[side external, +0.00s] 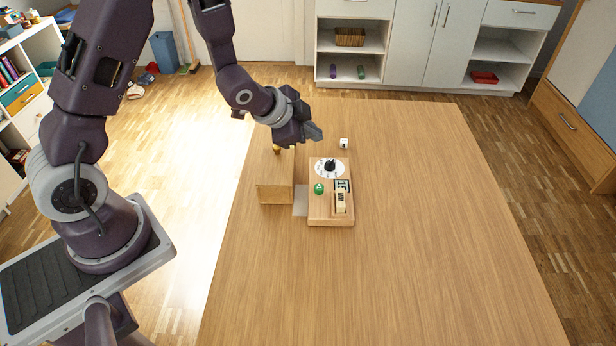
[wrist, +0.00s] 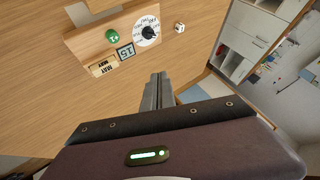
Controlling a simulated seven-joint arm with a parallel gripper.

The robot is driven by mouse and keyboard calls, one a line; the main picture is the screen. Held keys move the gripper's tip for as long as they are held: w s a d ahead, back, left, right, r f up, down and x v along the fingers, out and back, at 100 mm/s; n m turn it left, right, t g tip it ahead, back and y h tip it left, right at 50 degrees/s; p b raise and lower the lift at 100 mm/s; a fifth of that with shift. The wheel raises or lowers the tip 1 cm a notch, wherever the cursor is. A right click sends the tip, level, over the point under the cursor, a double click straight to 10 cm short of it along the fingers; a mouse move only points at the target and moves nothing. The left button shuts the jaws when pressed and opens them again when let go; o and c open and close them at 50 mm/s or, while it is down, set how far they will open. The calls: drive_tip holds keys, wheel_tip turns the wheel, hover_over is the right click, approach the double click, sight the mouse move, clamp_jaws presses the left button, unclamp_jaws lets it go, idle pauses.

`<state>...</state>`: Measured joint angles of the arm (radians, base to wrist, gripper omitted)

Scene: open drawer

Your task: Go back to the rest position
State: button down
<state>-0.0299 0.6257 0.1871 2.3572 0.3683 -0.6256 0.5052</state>
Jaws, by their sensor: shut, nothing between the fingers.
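My gripper (side external: 314,132) hangs in the air above the far left part of the table, over the far end of a small wooden box (side external: 275,193). Its fingers also show in the wrist view (wrist: 158,92), where they are together with nothing between them. The wooden table (side external: 420,230) lies below. My arm reaches in from the left, bent at the elbow, and the gripper touches nothing that I can see.
A wooden calendar board (side external: 330,218) with a dial (side external: 322,171), a green knob (side external: 319,188) and date blocks (side external: 341,200) lies right of the box. A white die (side external: 344,143) sits beyond it. The table's right side is clear. White cabinets (side external: 410,45) stand behind.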

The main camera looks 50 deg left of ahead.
drive_tip(key=s+r+n+y, duration=0.1)
drive_tip(key=s+r+n, duration=0.3)
drive_tip(key=r, duration=0.7)
drive_tip(key=s+d+r+n+g, duration=0.1)
drive_tip(key=s+r, duration=0.3)
drive_tip(key=s, duration=0.8)
drive_tip(key=s+d+r+n+g, duration=0.2)
drive_tip(key=s+d+r+n, duration=0.1)
drive_tip(key=s, duration=0.9)
drive_tip(key=shift+s+d+r+n+h, duration=0.3)
drive_tip(key=shift+s+d+r+h, duration=0.15)
drive_tip(key=shift+r, duration=0.3)
drive_tip(key=shift+w, duration=0.2)
drive_tip(key=w+a+f+m+t, duration=0.15)
drive_tip(key=w+f, duration=0.25)
drive_tip(key=w, duration=0.4)
drive_tip(key=w+a+f+m, duration=0.2)
drive_tip(key=w+f+m, duration=0.15)
drive_tip(key=w, duration=0.55)
drive_tip(key=w+a+f+m+t, duration=0.1)
drive_tip(key=w+a+f+m, duration=0.1)
drive_tip(key=w+f, duration=0.45)
drive_tip(key=w+d+f+m+h, duration=0.1)
drive_tip(key=w+f+m, duration=0.3)
drive_tip(key=f, duration=0.5)
drive_tip(key=shift+w+d+f+t, duration=0.2)
drive_tip(key=shift+w+d+t, duration=0.25)
drive_tip(key=shift+w, duration=0.05)
